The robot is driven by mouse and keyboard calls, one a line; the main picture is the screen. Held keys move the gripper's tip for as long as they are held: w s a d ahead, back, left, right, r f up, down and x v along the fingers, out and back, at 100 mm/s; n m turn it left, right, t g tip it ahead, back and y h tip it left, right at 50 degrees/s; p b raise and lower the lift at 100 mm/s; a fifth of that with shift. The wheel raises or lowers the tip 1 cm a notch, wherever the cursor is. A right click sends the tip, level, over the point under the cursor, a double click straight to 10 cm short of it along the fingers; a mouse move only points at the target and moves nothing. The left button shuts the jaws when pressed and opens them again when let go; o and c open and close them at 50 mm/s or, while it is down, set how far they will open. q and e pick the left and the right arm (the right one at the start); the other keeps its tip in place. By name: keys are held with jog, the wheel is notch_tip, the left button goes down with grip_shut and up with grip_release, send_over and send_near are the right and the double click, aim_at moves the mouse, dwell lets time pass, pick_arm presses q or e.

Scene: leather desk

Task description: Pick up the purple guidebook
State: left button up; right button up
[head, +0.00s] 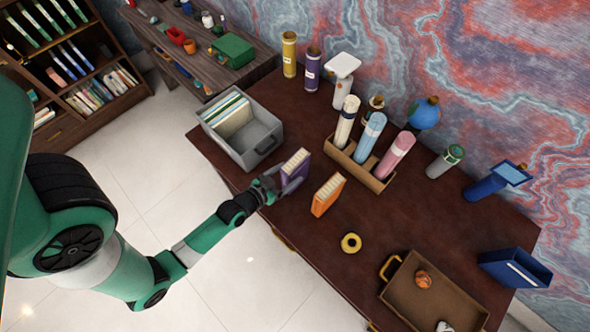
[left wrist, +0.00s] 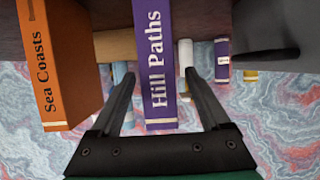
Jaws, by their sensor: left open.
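The purple guidebook (head: 294,170) stands upright on the dark desk in the head view, with its pages facing up. In the left wrist view its spine reads "Hill Paths" (left wrist: 156,60). My left gripper (head: 277,184) is at the near side of this book. In the left wrist view the fingers of my left gripper (left wrist: 162,88) are open, one on each side of the purple spine, with gaps on both sides. My right gripper is not in view.
An orange book (head: 327,195), titled "Sea Coasts" (left wrist: 65,70), stands close to the right of the purple one. A grey file box (head: 262,135) is to the left. A holder with rolled tubes (head: 345,163) stands behind.

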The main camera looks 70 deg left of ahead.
pick_arm(q)
jog(key=x, duration=0.4)
jog(key=shift+w, duration=0.1)
grip_shut()
jog(key=shift+r, duration=0.1)
